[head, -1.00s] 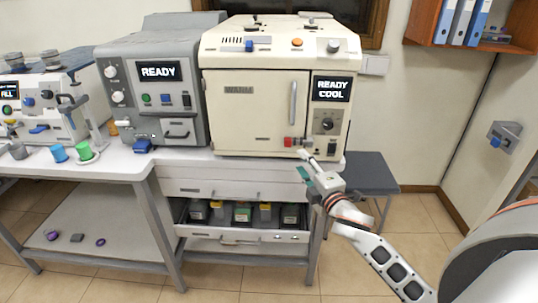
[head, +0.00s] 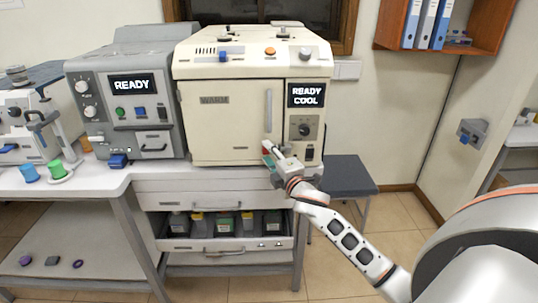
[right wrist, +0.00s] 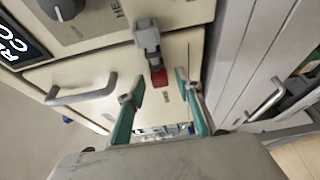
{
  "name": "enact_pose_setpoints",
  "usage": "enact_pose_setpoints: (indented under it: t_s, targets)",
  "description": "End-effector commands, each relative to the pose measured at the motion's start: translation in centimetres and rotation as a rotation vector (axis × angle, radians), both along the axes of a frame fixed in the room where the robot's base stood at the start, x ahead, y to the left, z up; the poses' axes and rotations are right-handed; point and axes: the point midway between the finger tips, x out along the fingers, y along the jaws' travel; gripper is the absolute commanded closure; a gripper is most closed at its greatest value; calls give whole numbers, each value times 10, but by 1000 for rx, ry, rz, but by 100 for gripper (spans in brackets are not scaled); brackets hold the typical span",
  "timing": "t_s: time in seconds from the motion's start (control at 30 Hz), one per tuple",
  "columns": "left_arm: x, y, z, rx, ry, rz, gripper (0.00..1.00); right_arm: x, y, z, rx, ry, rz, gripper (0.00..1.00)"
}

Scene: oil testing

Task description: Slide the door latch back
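The door latch shows in the right wrist view as a grey bracket with a red end (right wrist: 158,76), on the cream oven front. In the head view it is mostly hidden behind my right gripper. The cream oven door (head: 225,125) is closed and has a vertical bar handle (head: 268,110), also seen in the right wrist view (right wrist: 82,92). My right gripper (head: 270,154) is at the door's lower right corner. In the right wrist view its teal fingers (right wrist: 160,98) are apart, one on each side of the latch's red end; I cannot tell whether they touch it. My left gripper is not in view.
The oven's panel has a READY COOL display (head: 306,95) and a dark knob (head: 304,130). A grey READY machine (head: 130,105) stands to the left. An open drawer (head: 225,244) with several bottles is below. A dark stool (head: 345,176) stands at right.

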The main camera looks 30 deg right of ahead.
Motion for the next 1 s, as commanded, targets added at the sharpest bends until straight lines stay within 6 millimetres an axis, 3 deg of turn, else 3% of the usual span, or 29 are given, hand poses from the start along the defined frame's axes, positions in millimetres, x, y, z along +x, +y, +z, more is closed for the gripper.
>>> enact_pose_setpoints:
  t_s: [0.13,0.27,0.3,0.53,0.73,1.0]
  targets:
    - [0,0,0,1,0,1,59,0,0,0,0,0,0,65]
    - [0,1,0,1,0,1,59,0,0,0,0,0,0,96]
    - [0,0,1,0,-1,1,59,0,0,0,0,0,0,100]
    - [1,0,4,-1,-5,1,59,3,5,0,2,0,0,100]
    - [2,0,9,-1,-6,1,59,19,30,1,4,-1,0,100]
    - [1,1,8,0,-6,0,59,20,34,0,1,-1,2,100]
